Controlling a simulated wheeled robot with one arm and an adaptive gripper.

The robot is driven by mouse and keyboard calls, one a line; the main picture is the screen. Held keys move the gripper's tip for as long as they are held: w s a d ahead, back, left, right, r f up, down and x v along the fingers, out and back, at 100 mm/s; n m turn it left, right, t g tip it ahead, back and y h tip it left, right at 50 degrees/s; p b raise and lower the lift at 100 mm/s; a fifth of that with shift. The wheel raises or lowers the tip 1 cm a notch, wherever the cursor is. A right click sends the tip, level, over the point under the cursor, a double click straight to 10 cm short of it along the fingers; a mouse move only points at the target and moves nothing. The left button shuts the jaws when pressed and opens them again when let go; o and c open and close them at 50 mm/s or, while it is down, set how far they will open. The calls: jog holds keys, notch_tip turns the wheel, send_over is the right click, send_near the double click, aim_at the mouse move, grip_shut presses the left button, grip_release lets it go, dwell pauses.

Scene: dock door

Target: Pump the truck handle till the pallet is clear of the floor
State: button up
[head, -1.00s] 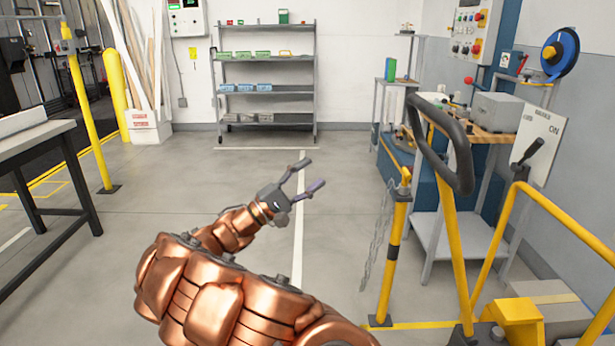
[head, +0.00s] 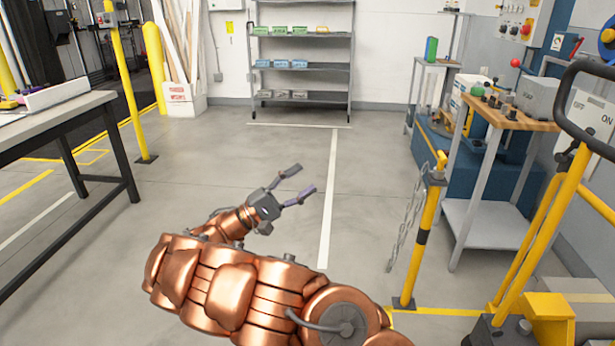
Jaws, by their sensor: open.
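The pallet truck's yellow handle shaft (head: 545,245) rises at the right of the head view, with a dark loop grip (head: 590,130) at its top, partly cut off by the frame edge. Its yellow and dark base (head: 545,315) shows at the bottom right. My gripper (head: 300,182) is open and empty, in the air over the grey floor near the middle, well to the left of the handle. The pallet cannot be made out; whether anything is clear of the floor does not show.
A yellow post (head: 422,245) with a hanging chain (head: 405,220) stands between my gripper and the handle. A wooden-topped bench (head: 515,120) is behind it. A dark-legged table (head: 60,125) is at left. A grey shelf rack (head: 303,72) stands at the back wall. The middle floor is clear.

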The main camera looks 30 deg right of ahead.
dwell(0.5)
jog(key=s+d+r+m+g+y, duration=0.1)
jog(key=s+d+m+g+y, duration=0.2)
jog(key=s, duration=0.6)
jog(key=s+d+r+g+y, duration=0.1)
jog(key=s+d+y, duration=0.35)
jog(key=s, duration=0.35)
jog(key=s+a+f+t+y, duration=0.1)
jog(key=s+a+f+y, duration=0.2)
jog(key=s+f+y, duration=0.45)
jog(key=s+a+f+n+t+y, duration=0.25)
jog(key=s+a+f+y, duration=0.2)
jog(key=a, duration=0.55)
jog(key=s+a+f+n+t+y, duration=0.1)
jog(key=s+a+f+t+y, duration=0.3)
jog(key=a, duration=0.7)
notch_tip(320, 180, up, 26)
jog(key=s+p, duration=0.2)
jog(key=p, duration=2.2)
jog(key=shift+r, duration=0.25)
jog(key=shift+m+h, duration=0.25)
jog(key=shift+c, duration=0.2)
